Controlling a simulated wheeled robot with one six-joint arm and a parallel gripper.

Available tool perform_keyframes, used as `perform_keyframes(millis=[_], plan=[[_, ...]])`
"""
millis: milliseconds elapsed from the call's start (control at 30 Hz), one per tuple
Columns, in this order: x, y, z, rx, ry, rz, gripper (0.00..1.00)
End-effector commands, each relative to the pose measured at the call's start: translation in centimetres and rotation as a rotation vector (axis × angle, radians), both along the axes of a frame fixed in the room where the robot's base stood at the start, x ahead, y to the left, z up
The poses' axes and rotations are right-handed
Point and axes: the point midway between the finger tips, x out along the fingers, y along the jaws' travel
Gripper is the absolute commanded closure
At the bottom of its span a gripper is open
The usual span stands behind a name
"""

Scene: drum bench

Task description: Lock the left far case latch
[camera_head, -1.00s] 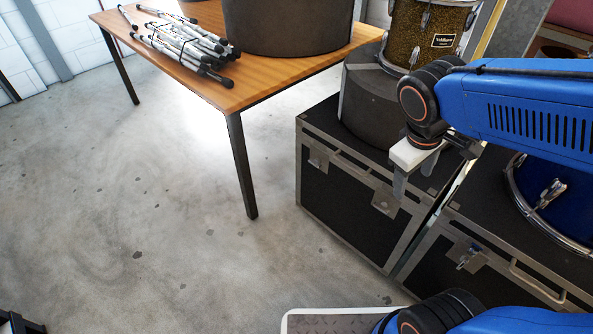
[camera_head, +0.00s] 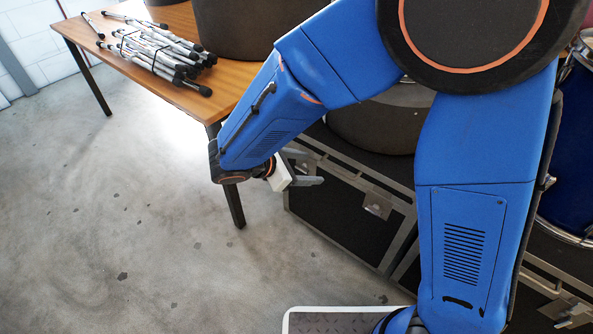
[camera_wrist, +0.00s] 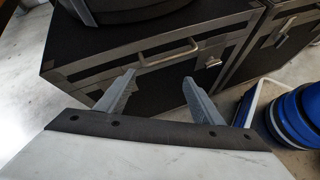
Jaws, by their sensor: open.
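The far case (camera_head: 335,208) is black with metal edges and stands on the floor. Its front also shows in the wrist view (camera_wrist: 160,90), with a metal handle (camera_wrist: 168,52). One latch (camera_head: 377,204) shows on its front right of my gripper; a latch shows in the wrist view (camera_wrist: 211,62) just right of the handle. The left latch is not clear in either view; my gripper or arm covers that part in the head view. My gripper (camera_head: 313,168) is open and empty at the left part of the case front. In the wrist view its fingers (camera_wrist: 159,77) point toward the front below the handle.
A second black case (camera_head: 540,285) stands to the right, with a blue drum (camera_head: 570,170) above it. A wooden table (camera_head: 215,104) holding bundled sticks (camera_head: 160,50) is close behind my arm. A dark round case (camera_head: 375,128) sits on the far case. Open floor lies left.

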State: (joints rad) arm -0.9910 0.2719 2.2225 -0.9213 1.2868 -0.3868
Motion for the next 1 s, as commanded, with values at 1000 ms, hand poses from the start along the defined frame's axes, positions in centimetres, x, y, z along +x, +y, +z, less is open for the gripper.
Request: perform_keyframes(millis=[1000], plan=[[2.8,9.0,-8.6,-0.306,0.002,0.396,0.39]])
